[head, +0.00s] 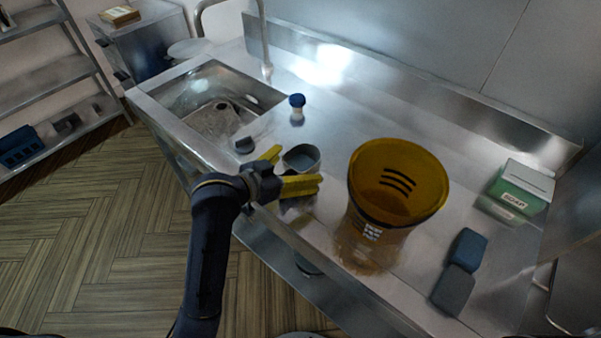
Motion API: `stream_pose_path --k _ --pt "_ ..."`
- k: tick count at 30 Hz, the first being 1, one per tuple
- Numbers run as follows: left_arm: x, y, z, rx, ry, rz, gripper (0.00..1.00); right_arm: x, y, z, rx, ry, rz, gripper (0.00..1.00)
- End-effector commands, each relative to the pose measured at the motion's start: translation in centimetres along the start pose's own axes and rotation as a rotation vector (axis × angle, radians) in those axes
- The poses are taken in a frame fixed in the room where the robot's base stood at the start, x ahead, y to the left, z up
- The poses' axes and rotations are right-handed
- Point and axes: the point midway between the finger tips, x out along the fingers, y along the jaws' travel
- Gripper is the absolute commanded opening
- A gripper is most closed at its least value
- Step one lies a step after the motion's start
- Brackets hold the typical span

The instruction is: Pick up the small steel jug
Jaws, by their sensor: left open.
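The small steel jug (301,158) stands on the steel counter in the middle of the head view, its rim and open top facing up. My left gripper (297,170) is open, with yellow fingers at the near left side of the jug. One finger shows to the left of the jug and the other on its near side. The jug's lower part is partly hidden by the gripper, and I cannot tell whether the fingers touch it. My right gripper is not in view.
A large amber container (365,215) stands close to the right. The sink (215,95) opens at left.

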Motion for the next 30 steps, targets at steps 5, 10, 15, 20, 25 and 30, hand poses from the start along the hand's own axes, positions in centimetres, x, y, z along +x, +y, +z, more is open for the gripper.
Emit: stream_pose_path --k 5,10,15,20,25,30 --pt "0.46 -0.14 0.1 -0.003 -0.001 -0.004 0.99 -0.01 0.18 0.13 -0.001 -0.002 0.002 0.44" --pt "0.45 -0.14 0.1 -0.002 -0.001 -0.004 0.99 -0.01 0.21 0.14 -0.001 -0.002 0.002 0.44" --pt "0.45 -0.13 0.1 -0.002 -0.001 -0.004 0.83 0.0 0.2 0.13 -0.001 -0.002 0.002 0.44" --pt "0.44 -0.12 0.09 -0.002 -0.001 -0.003 0.64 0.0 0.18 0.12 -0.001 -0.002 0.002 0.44" --pt "0.44 -0.12 0.08 -0.002 -0.001 -0.003 0.45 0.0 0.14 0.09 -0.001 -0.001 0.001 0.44" --pt "0.43 -0.12 0.07 -0.002 0.0 -0.003 0.25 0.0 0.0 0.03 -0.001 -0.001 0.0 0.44"
